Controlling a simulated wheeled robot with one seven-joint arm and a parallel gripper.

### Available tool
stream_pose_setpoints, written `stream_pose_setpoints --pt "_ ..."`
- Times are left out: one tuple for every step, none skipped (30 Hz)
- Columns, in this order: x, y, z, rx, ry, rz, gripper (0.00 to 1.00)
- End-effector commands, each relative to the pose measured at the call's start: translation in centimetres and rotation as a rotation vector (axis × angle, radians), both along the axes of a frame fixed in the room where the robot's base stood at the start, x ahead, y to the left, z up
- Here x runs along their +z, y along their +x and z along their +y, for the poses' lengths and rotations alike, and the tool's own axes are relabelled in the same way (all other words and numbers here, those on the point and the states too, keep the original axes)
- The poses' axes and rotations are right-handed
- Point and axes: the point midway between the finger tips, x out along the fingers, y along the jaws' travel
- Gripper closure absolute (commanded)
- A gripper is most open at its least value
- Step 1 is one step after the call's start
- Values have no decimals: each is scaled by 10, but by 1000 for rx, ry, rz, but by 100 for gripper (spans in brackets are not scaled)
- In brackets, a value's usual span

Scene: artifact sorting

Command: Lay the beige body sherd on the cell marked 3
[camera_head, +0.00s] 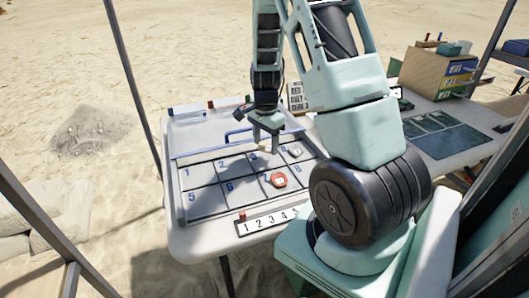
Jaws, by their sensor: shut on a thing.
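My gripper (267,146) points down over the tray of numbered cells (208,201). It is shut on a small pale piece (263,157), which looks like the beige body sherd. The piece is tiny in the picture and partly hidden by the fingers. It is at or just above the area of the cell marked 3, in the back row. I cannot tell whether it touches the surface.
A red-orange sherd (279,180) lies in the front row, nearer than my gripper. A pale piece (295,152) lies in the back row to the right. A number strip (266,221) lies at the table's front. Boxes (437,70) stand on the right table.

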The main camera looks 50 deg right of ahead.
Motion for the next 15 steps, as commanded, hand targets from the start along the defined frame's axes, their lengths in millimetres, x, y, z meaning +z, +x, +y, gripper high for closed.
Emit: stream_pose_setpoints --pt "-4 -1 0 -1 1 1 63" --pt "-6 -1 0 -1 1 2 63" --pt "-10 -1 0 -1 1 2 63" --pt "-14 -1 0 -2 1 2 63" --pt "-19 -1 0 -1 2 3 63" --pt "-25 -1 0 -1 3 4 63" --pt "-29 -1 0 -1 2 3 63" --pt "-33 -1 0 -1 1 3 63" --pt "-37 -1 0 -1 2 2 63" --pt "-38 -1 0 -1 2 1 63" --pt "-39 0 0 -1 1 0 63" --pt "-38 0 0 0 1 -1 63" --pt "-38 0 0 0 0 -1 63" --pt "-38 0 0 0 0 -1 63" --pt "-38 0 0 0 0 -1 63"
